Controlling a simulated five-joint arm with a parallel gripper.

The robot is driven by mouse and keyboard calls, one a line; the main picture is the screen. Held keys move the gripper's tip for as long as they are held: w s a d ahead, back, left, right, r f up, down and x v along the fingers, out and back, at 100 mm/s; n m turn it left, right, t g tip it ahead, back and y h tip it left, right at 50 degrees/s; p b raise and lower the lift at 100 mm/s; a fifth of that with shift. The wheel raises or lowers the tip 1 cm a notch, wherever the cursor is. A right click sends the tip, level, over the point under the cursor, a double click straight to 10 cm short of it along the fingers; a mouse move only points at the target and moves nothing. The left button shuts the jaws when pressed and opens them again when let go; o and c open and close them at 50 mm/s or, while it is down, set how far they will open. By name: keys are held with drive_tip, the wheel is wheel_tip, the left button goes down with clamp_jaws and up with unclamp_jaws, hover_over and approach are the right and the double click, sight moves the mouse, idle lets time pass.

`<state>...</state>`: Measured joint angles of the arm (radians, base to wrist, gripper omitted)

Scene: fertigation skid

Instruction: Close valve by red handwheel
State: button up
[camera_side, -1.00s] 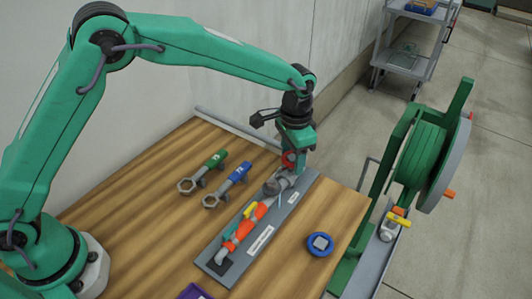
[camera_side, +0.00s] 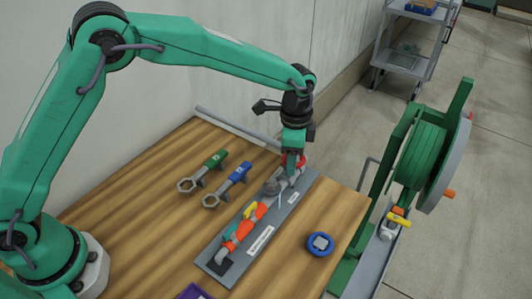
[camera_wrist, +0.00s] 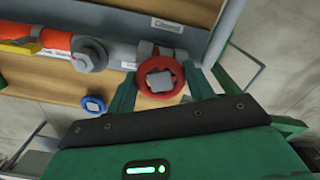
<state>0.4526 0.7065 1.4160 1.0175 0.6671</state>
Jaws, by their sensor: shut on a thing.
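The red handwheel (camera_side: 301,160) is at the far end of the grey pipe assembly (camera_side: 258,213). In the wrist view the red handwheel (camera_wrist: 143,77) is a ring around a pale square hub. My gripper (camera_side: 292,163) points down over it. In the wrist view its two green fingers stand on either side of the wheel, with my gripper (camera_wrist: 165,88) shut on its rim. In the side view my gripper hides part of the wheel. A small white label (camera_wrist: 167,25) that seems to read "Closed" lies just beyond the wheel.
A yellow lever (camera_side: 250,211) and orange pipe sections sit along the assembly. Green-handled (camera_side: 205,172) and blue-handled (camera_side: 228,184) wrenches lie left of it. A loose blue wheel (camera_side: 320,244) lies right, near the table edge. A green hose reel (camera_side: 424,160) stands beyond the table.

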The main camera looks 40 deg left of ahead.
drive_tip(key=shift+s+d+m, duration=0.1)
drive_tip(key=shift+s+m, duration=0.05)
drive_tip(key=shift+m, duration=0.15)
drive_tip(key=m, duration=0.3)
drive_tip(key=shift+m, duration=0.4)
drive_tip(key=o, duration=1)
drive_tip(key=shift+o, duration=0.2)
drive_tip(key=shift+r, duration=3.9)
drive_tip(key=shift+r, duration=0.1)
